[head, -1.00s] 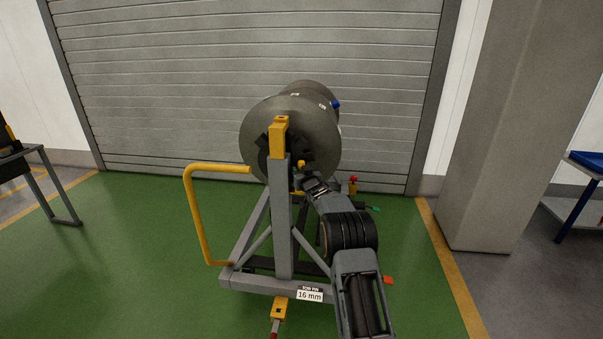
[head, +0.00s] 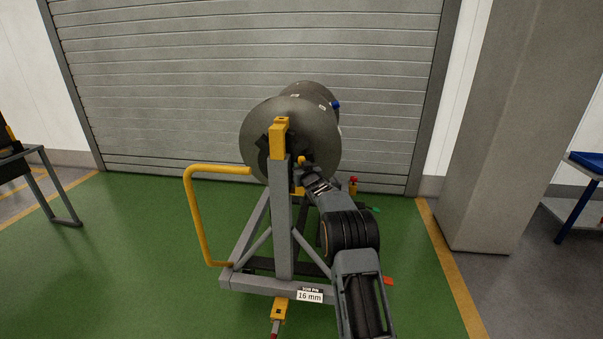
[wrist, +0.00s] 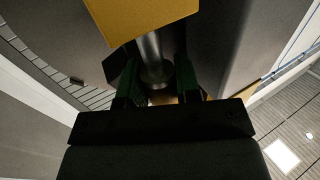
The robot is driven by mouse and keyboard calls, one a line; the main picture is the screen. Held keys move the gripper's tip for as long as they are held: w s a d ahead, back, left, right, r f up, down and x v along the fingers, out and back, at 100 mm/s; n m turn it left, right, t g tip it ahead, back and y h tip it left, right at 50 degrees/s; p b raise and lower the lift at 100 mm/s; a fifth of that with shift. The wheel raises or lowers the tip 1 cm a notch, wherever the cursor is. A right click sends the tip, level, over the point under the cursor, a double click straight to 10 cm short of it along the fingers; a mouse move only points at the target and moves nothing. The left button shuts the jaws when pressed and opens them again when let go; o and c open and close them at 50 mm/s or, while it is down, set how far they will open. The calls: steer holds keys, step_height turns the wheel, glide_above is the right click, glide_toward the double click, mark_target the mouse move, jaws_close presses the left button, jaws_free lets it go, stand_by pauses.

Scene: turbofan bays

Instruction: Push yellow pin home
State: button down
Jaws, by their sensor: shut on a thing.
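A grey stand (head: 284,225) carries a yellow block (head: 280,138) on top of its upright post, in front of a large grey engine drum (head: 320,125). A small yellow knob (head: 301,160) shows just right of the post. My gripper (wrist: 158,88) is shut on a silver pin (wrist: 151,48) with a round collar, between green-padded fingers. The pin's far end runs up to a yellow block (wrist: 140,14) in the wrist view. In the head view my fingertips are close to the post's right side and partly hidden. How deep the pin sits cannot be seen.
A yellow tube handle (head: 195,220) stands left of the stand. A red-topped fitting (head: 353,185) stands right of my wrist. A grey pillar (head: 510,120) is at right and a roller shutter (head: 200,80) behind. Green floor (head: 130,270) is clear at left.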

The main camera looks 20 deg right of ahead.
step_height(320, 180, up, 16)
steer(key=p, duration=0.6)
